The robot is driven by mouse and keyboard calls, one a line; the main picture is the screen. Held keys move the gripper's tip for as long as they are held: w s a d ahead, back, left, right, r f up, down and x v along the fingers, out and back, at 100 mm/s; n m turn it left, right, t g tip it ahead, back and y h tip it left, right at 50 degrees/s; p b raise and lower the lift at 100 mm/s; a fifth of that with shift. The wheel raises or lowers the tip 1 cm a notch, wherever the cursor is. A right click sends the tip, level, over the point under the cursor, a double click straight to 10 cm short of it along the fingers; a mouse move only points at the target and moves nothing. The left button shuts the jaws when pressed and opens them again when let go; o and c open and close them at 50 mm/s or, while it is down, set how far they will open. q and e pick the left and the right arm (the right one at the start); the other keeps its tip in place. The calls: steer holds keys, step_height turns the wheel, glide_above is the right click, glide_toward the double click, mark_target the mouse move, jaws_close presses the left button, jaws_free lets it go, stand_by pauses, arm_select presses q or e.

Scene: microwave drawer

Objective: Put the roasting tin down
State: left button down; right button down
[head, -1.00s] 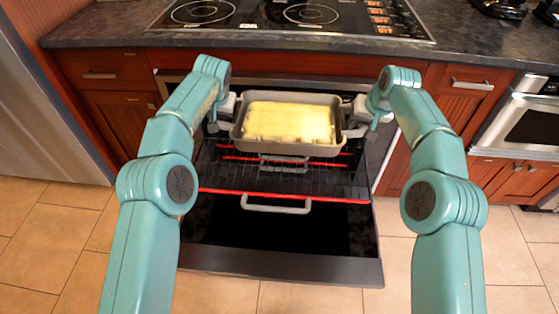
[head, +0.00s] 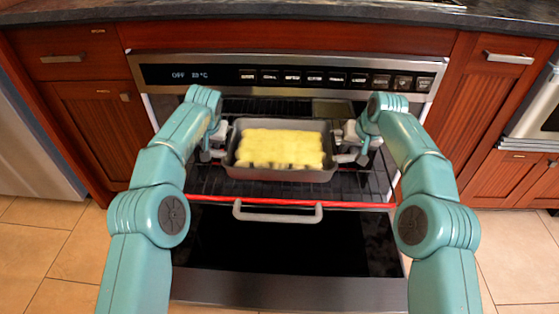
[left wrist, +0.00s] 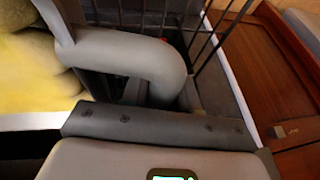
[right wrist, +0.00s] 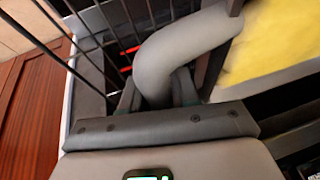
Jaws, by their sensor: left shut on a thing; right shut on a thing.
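The grey roasting tin (head: 280,175) with yellow food (head: 281,148) in it is level at the mouth of the oven, over the wire rack (head: 345,187). I cannot tell whether its base touches the rack. My left gripper (head: 220,142) is shut on the tin's left handle (left wrist: 130,55). My right gripper (head: 346,142) is shut on its right handle (right wrist: 185,50). The wrist views show each curved handle between the fingers, with yellow food beside it.
The oven door (head: 285,245) is folded down in front, with a grey bar handle (head: 278,212). A red strip (head: 340,204) runs along the rack's front edge. The control panel (head: 290,77) is above the opening. Wooden cabinets stand on both sides.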

arm_select(q)
steer(key=shift+w+f, duration=0.1)
steer(key=shift+w, duration=0.1)
arm_select(e)
steer(key=shift+w+a+f, duration=0.1)
steer(key=shift+w, duration=0.1)
arm_select(q)
steer(key=shift+s, duration=0.15)
arm_select(e)
steer(key=shift+s, duration=0.15)
arm_select(q)
steer(key=shift+f, duration=0.1)
arm_select(e)
steer(key=shift+f, duration=0.1)
